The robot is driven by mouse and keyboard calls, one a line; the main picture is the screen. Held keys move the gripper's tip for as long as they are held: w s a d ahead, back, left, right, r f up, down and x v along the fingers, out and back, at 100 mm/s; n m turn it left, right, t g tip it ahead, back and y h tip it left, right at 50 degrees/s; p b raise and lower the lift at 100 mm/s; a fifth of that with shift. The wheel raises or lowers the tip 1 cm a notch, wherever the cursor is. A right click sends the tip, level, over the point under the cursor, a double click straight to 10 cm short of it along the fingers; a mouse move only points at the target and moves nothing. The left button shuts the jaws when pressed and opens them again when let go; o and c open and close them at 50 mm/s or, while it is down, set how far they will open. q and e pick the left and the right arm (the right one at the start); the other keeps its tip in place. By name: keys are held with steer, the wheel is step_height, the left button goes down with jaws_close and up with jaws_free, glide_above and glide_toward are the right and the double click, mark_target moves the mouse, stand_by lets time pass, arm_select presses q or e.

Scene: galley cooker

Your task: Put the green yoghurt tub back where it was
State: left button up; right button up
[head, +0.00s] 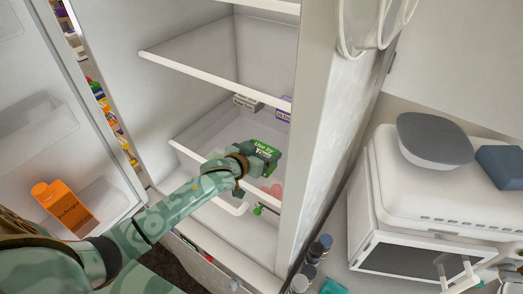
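The green yoghurt tub (265,146), with white writing on it, is inside the open fridge, at the end of my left arm. My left gripper (262,160) is right against the tub, over the lower shelf area. Its fingers are dark and hard to separate from the tub, so I cannot see whether they are closed on it. The tub's underside is hidden by the gripper and wrist. My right gripper cannot be made out.
An upper shelf (205,67) crosses the fridge above my arm. Small labelled packs (247,102) sit behind the tub. The open door at left holds an orange carton (66,205). The fridge side wall (318,130) stands close to the right of my gripper.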

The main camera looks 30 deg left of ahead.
arm_select(q)
steer(key=o, duration=0.4)
steer(key=shift+r, duration=0.2)
steer(key=p+v, duration=0.1)
steer(key=v, duration=1.1)
steer(key=shift+f, duration=0.1)
